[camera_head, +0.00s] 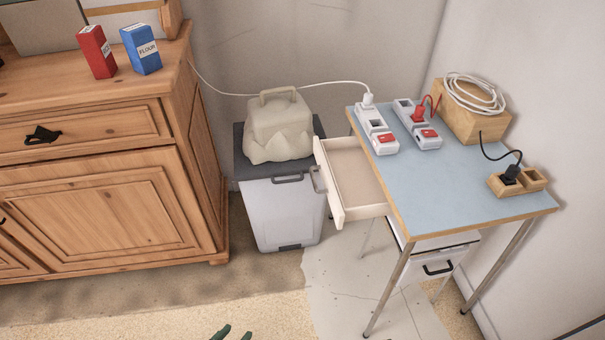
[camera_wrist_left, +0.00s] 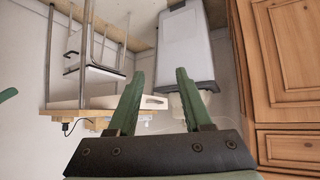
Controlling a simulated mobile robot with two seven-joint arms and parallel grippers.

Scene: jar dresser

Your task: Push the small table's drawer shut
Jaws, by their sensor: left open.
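The small table (camera_head: 470,180) has a pale blue top with a wooden edge and metal legs. Its cream drawer (camera_head: 352,168) is pulled well out to the left; the inside looks empty, and a grey handle (camera_head: 318,180) is on its front. A green tip at that view's left edge (camera_wrist_left: 8,94) looks like my right gripper, mostly out of frame.
A white bin (camera_head: 283,210) with a stone-like carrier (camera_head: 279,127) on top stands just left of the drawer. A wooden dresser (camera_head: 100,150) fills the left. Power strips (camera_head: 377,130) and a wooden box (camera_head: 470,115) are on the table. The front floor is clear.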

